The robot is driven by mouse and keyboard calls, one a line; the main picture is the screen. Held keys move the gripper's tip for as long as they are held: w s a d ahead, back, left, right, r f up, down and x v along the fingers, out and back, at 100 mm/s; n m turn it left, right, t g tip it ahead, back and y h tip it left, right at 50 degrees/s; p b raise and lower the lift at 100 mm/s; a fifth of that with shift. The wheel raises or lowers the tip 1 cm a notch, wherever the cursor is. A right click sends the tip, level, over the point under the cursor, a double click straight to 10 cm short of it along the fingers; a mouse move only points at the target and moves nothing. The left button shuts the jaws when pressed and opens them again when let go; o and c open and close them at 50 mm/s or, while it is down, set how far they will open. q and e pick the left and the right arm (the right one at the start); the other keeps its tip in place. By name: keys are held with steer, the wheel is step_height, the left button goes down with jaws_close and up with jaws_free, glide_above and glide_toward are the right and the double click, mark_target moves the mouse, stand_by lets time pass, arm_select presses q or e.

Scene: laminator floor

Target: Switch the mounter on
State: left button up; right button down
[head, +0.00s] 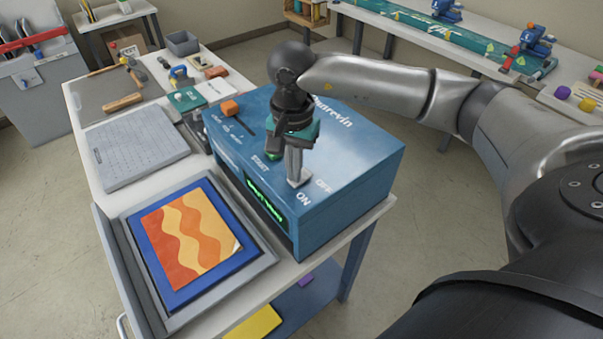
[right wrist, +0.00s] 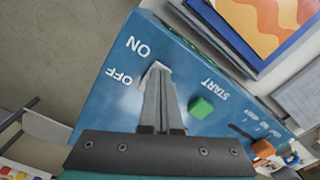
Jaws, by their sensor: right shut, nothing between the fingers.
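The mounter (head: 345,150) is a blue box on a white table, with ON and OFF lettering at its front right corner, a START label and an orange knob (head: 229,107) on a slot. Its front display (head: 265,202) shows lit green characters. My right gripper (head: 297,178) points down at the top, shut and empty, with its tips at the ON/OFF lettering. In the right wrist view the mounter (right wrist: 110,100) shows a green button (right wrist: 201,107) beside the fingers. The switch is mostly hidden behind the fingertips; its position and any contact are unclear. My left gripper is out of view.
A grey tray (head: 262,262) with a blue-bordered wavy orange picture (head: 190,237) lies in front of the mounter. A bench with a green mat (head: 420,28) stands behind.

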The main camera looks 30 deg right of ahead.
steer(key=shift+d+r+p, duration=0.1)
steer(key=shift+r+p, duration=0.25)
steer(key=shift+r, duration=0.1)
step_height(320, 180, up, 6)
steer(key=p, duration=0.3)
stand_by(0.4)
